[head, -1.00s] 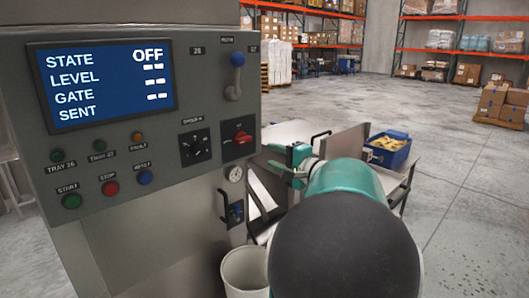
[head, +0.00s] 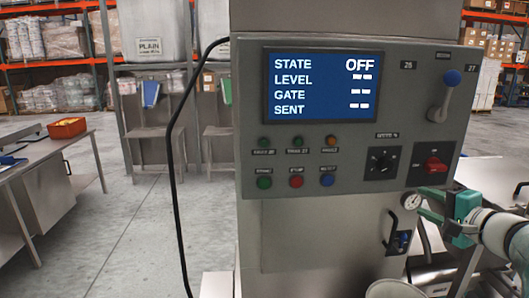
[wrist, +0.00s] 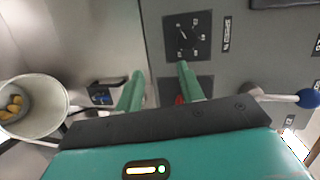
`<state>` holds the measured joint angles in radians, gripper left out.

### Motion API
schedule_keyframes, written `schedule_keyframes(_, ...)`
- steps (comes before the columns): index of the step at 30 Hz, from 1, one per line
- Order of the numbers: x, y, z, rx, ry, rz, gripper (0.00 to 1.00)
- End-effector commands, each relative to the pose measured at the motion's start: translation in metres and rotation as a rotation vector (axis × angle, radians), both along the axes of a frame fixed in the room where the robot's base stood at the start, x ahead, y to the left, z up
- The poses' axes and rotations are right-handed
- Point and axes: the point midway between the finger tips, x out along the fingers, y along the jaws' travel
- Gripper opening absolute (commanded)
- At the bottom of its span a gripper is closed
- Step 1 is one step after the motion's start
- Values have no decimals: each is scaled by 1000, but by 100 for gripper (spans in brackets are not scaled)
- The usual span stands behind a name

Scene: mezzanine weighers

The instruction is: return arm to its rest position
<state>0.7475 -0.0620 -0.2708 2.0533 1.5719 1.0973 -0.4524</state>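My gripper (head: 424,203) is at the right of the head view, in front of the lower right of a grey control panel (head: 225,170). Its two green fingers point left and are apart with nothing between them. The wrist view also shows my gripper (wrist: 160,73) open and empty, with the panel behind it. A red rotary switch (head: 432,163) sits on the panel above the gripper; in the wrist view a finger partly hides it. The panel screen (head: 320,85) reads STATE OFF, with dashes for LEVEL and GATE. My arm runs off the right edge.
A lever with a blue knob (head: 453,77) sticks out at the panel's upper right. A white bucket (wrist: 38,118) with yellowish pieces inside stands below. A black cable (head: 174,150) hangs left of the panel. A steel table (head: 45,148) with an orange tray (head: 66,127) is at far left.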

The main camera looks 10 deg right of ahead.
Motion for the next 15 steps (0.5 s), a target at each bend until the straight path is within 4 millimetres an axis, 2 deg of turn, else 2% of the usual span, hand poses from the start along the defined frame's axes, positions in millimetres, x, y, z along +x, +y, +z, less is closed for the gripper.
schedule_keyframes(1,6,37,-4,-29,48,78,38)
schedule_keyframes(5,5,126,-26,-131,200,272,38)
schedule_keyframes(6,0,152,-34,-174,247,332,38)
schedule_keyframes(9,-19,213,-56,-311,366,477,38)
schedule_keyframes(12,-47,260,-77,-478,470,601,38)
schedule_keyframes(15,-76,292,-96,-671,551,699,38)
